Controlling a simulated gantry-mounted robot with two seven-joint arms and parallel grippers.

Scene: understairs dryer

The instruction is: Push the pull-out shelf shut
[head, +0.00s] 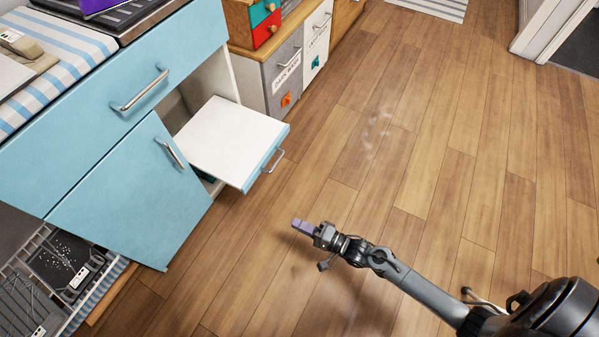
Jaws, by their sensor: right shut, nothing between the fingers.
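The pull-out shelf (222,137) is a white board with a light blue front and a metal handle. It sticks out of the light blue cabinet (125,190) toward the right, over the wooden floor. My right gripper (300,226) is shut and empty. It shows below and to the right of the shelf's front in the picture, apart from it, with the arm coming in from the lower right. My left gripper is not in view.
A blue cabinet door (130,205) with a metal handle stands left of the shelf, below a blue drawer front (120,85). A dish rack (45,285) is at the lower left. Labelled bins (284,76) stand behind. The wooden floor (420,150) to the right is clear.

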